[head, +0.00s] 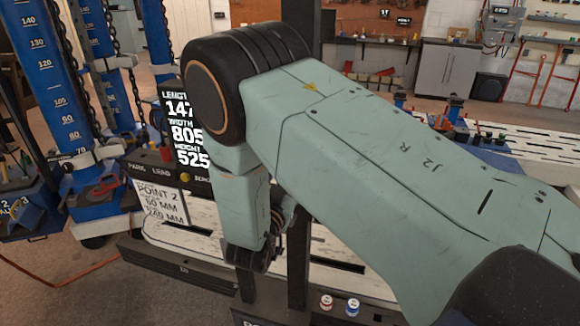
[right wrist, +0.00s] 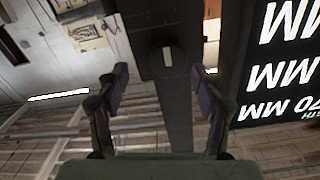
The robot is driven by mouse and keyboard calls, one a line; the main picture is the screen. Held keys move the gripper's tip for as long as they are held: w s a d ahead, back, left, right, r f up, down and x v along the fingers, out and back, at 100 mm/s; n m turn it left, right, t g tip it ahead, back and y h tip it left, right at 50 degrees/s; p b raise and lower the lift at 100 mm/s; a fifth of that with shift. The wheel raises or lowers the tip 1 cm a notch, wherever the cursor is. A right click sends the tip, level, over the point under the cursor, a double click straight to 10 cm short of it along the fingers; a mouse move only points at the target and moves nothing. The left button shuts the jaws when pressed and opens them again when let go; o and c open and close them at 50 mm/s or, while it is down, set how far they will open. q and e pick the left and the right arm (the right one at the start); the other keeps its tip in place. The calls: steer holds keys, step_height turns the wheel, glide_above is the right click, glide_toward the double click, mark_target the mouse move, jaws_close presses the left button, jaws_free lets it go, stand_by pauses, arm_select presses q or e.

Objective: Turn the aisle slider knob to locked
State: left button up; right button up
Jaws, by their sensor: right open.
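A round black knob (right wrist: 167,54) with a short pale mark sits on a dark post (right wrist: 178,115) in the right wrist view. The mark runs nearly upright in that picture. My right gripper (right wrist: 160,76) is open, its two fingers on either side of the post, with the knob just beyond the fingertips and slightly right of the middle. No contact shows. I cannot tell whether this is the aisle slider knob, and no locked label is readable. In the head view my right arm covers the middle, and its gripper is mostly hidden. My left gripper is not in view.
A black display with white figures (head: 186,130) stands left of my arm; a dark lettered panel (right wrist: 285,70) is close on the right in the wrist view. Blue posts with chains (head: 105,70) stand at left. A red and a blue cap (head: 340,305) sit at the bottom.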

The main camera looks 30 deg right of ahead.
steer(key=w, duration=0.1)
steer(key=w+d, duration=0.1)
steer(key=shift+w+d+r+p, duration=0.15)
steer(key=shift+w+d+p, duration=0.15)
steer(key=shift+w, duration=0.4)
steer(key=shift+w+d, duration=0.15)
steer(key=shift+d, duration=0.3)
steer(key=shift+s+d, duration=0.2)
steer(key=shift+d, duration=0.15)
steer(key=shift+a, duration=0.25)
steer(key=shift+c, duration=1.2)
steer(key=shift+w+a, duration=0.2)
steer(key=shift+a, duration=0.15)
steer(key=c, duration=0.3)
steer(key=shift+s+d, duration=0.2)
steer(key=shift+d, duration=0.15)
steer(key=c, duration=0.5)
steer(key=shift+c, duration=0.5)
steer(key=shift+w+a, duration=0.15)
